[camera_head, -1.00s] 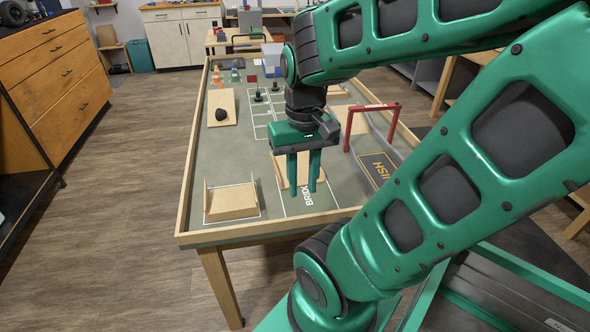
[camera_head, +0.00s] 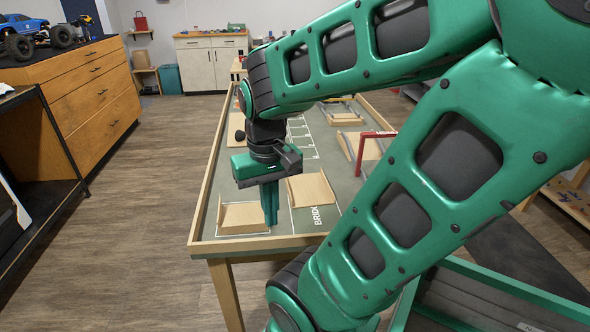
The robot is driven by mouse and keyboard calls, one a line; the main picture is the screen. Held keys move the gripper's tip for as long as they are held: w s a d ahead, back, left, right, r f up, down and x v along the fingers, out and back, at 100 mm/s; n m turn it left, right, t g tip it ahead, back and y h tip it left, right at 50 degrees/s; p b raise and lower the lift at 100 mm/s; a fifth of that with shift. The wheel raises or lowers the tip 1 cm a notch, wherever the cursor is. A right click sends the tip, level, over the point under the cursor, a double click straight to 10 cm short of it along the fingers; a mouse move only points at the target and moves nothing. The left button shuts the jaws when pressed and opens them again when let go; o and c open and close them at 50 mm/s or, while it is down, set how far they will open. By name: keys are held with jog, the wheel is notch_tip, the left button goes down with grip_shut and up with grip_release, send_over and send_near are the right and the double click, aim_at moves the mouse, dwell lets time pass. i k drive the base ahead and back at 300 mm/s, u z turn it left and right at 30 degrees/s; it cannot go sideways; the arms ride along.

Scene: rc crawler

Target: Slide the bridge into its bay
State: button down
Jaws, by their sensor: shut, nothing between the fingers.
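A pale wooden piece (camera_head: 311,190) lies behind white lettering reading "BRID" (camera_head: 318,216), within or over a white-outlined bay (camera_head: 297,222) on the grey-green table. A second wooden piece (camera_head: 243,217) with a raised left end sits in another white outline at the front left. I cannot tell for sure which piece is the bridge. My gripper (camera_head: 270,222) points down with its fingers shut and empty, between the two pieces and close to the second one's right end. The fingers hide part of that end; whether they touch it is unclear.
The table has a raised wooden rim (camera_head: 262,246). A red gate (camera_head: 371,150) stands at the right, partly behind my arm. Another board with a dark round object (camera_head: 240,135) lies at the far left. My arm covers much of the table's right side.

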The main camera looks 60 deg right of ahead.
aim_at(307, 190)
jog(key=u, duration=0.15)
jog(key=i, duration=0.35)
jog(key=z, duration=1.8)
